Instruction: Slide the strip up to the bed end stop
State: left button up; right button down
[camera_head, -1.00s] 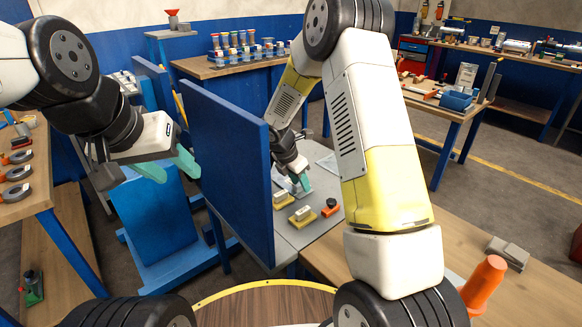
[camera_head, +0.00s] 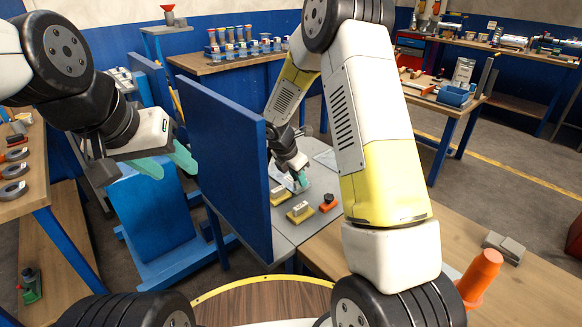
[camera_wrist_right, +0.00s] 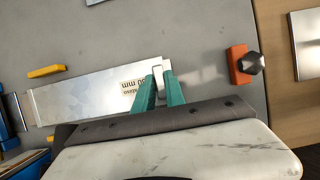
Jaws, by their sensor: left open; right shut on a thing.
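In the right wrist view the strip (camera_wrist_right: 85,93) is a flat, shiny metal piece with a millimetre label near its right end. It lies on the grey bed (camera_wrist_right: 200,40). My right gripper (camera_wrist_right: 160,88) is shut on a small pale upright tab at the strip's right end. A dark upright piece (camera_wrist_right: 19,111) stands close to the strip's left end; I cannot tell if they touch or if it is the end stop. In the head view my right gripper (camera_head: 299,181) is low over the bed. My left gripper (camera_head: 167,166) is open and empty, left of the blue panel.
A tall blue panel (camera_head: 225,165) stands between my two grippers. A yellow bar (camera_wrist_right: 47,71) lies beside the strip. An orange block with a black knob (camera_wrist_right: 239,65) is to the right on the bed. Cream-topped yellow blocks (camera_head: 300,212) sit at the bed's near side.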

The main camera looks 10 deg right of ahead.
jog(key=shift+s+d, duration=0.65)
jog(key=shift+s, duration=0.35)
jog(key=shift+s+d, duration=0.65)
jog(key=shift+s, duration=0.3)
jog(key=shift+s+d, duration=0.65)
jog(key=shift+s, duration=0.35)
jog(key=c, duration=1.3)
grip_release()
jog(key=s+r+m+y, duration=0.1)
jog(key=s+r+m, duration=0.2)
jog(key=r, duration=0.4)
jog(key=s+r+m, duration=0.3)
jog(key=r, duration=0.4)
jog(key=s+r+m+t+y, duration=0.1)
jog(key=s+r+m, duration=0.3)
jog(key=s+m, duration=0.1)
jog(key=s+a+r+m+t+y, duration=0.1)
jog(key=s+r+m+y, duration=0.1)
jog(key=s+r+m, duration=0.2)
jog(key=s+a+r+m+t+y, duration=0.1)
jog(key=s+r+m+y, duration=0.1)
jog(key=s+r+m, duration=0.3)
jog(key=shift+s+a+m+t, duration=0.1)
jog(key=shift+s+m+t, duration=0.05)
jog(key=shift+s+m, duration=0.75)
jog(key=shift+s+a+m+t, duration=0.15)
jog(key=shift+s+m, duration=0.4)
jog(key=shift+m, duration=0.65)
